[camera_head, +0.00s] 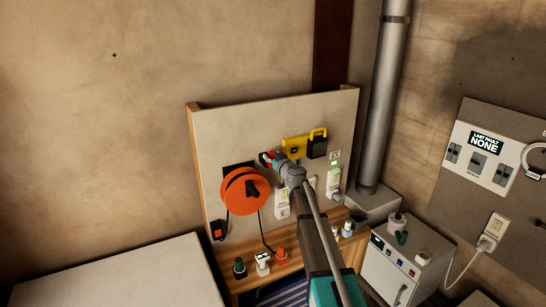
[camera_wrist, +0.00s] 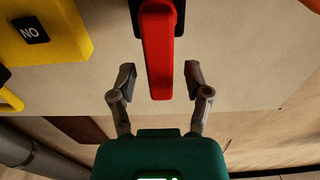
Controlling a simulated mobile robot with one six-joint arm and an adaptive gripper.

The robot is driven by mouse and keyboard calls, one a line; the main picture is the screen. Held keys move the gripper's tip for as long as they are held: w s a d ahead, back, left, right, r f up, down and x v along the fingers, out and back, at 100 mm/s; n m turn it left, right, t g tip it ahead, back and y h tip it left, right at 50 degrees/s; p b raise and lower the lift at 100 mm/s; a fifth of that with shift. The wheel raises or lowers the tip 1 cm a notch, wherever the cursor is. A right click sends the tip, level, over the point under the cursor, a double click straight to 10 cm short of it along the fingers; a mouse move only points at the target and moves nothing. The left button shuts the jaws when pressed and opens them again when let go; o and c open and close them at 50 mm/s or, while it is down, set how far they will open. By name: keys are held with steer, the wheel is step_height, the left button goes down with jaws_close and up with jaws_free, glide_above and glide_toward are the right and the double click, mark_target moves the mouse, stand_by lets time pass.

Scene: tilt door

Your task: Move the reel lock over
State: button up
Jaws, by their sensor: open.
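A red lever (camera_wrist: 158,55), which appears to be the reel lock, sits on a dark mount (camera_wrist: 181,12) in the wrist view. My gripper (camera_wrist: 160,80) is open, with one finger on each side of the lever's free end and a visible gap on both sides. I cannot tell whether the fingers are deep enough to enclose it. In the head view a small part of the red lever (camera_head: 270,155) shows above the orange reel (camera_head: 240,193), and my gripper (camera_head: 280,161) is beside it, partly hiding it.
A yellow box (camera_wrist: 45,30) stands close to the lever; it also shows in the head view (camera_head: 296,148). The pale board (camera_head: 225,130) carries sockets and a cable. A wooden ledge (camera_head: 245,282) with several plugs lies below. A grey pipe (camera_head: 382,100) stands to the right.

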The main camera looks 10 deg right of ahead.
steer(key=shift+w, duration=0.1)
jaws_close()
stand_by(0.3)
steer(key=shift+d+m, duration=0.1)
steer(key=shift+m, duration=0.2)
steer(key=shift+w+d+f+m+b, duration=0.25)
steer(key=shift+d+f+m+b, duration=0.45)
steer(key=shift+m, duration=1.85)
steer(key=shift+w+d+f+m+b, duration=0.2)
steer(key=shift+d+f+m+b, duration=0.45)
steer(key=shift+m, duration=1.95)
steer(key=shift+w+d+f+m+b, duration=0.25)
steer(key=shift+d+f+m+b, duration=0.45)
steer(key=shift+m, duration=1.85)
steer(key=shift+r, duration=0.1)
